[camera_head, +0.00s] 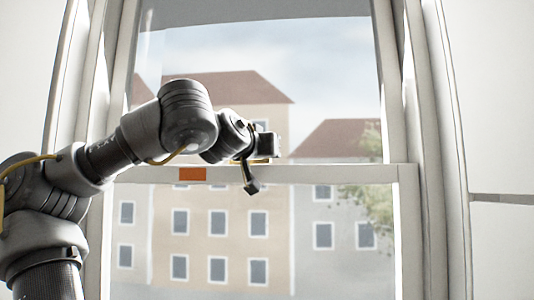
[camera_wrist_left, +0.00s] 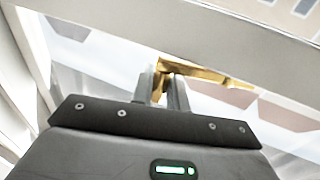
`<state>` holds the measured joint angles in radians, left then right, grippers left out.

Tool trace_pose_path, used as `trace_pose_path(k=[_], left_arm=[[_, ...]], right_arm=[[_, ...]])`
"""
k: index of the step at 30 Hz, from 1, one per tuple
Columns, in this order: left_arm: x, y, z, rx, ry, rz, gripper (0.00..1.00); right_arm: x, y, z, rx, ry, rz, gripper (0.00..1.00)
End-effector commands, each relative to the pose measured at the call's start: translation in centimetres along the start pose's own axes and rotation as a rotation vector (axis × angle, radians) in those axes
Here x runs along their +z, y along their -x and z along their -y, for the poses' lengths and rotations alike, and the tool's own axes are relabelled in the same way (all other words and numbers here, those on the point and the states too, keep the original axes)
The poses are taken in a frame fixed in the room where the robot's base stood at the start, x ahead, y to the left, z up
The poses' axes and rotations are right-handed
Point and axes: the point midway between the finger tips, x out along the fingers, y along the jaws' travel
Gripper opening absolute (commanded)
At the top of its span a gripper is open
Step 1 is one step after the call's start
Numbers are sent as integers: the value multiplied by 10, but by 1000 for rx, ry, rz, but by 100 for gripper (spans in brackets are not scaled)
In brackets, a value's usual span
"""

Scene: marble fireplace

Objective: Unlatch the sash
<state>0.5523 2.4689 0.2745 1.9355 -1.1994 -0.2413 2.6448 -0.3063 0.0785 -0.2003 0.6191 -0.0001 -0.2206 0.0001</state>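The window sash (camera_head: 330,174) is white-framed, and its horizontal meeting rail crosses the head view. A brass latch (camera_wrist_left: 205,77) lies along the rail (camera_wrist_left: 200,28) in the left wrist view. In the head view only a small yellowish bit of it shows beside my gripper. My left gripper (camera_head: 262,168) is at the middle of the rail. In the left wrist view its two fingers (camera_wrist_left: 164,88) are close together, with the brass latch's left end between them. They appear shut on it; the exact contact is partly hidden. My right gripper is not in view.
An orange patch (camera_head: 192,174) is on the rail, left of my gripper. White side frames (camera_head: 398,90) bound the window. Buildings and a tree (camera_head: 368,215) show beyond the glass. The space in front of the right part of the window is clear.

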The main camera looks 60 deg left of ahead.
Motion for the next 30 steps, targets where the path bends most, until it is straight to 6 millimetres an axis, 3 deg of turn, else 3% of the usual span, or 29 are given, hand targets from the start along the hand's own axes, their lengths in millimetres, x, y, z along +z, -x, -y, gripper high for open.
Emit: trace_pose_path(k=[5,15,24,30], left_arm=[[0,0,0,0,-1,1,35],[1,6,0,1,-1,-2,35],[4,60,0,0,-1,-4,35],[2,92,-1,2,0,-1,35]], right_arm=[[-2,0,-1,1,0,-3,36],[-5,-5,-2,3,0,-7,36],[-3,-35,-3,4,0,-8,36],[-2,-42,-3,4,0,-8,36]])
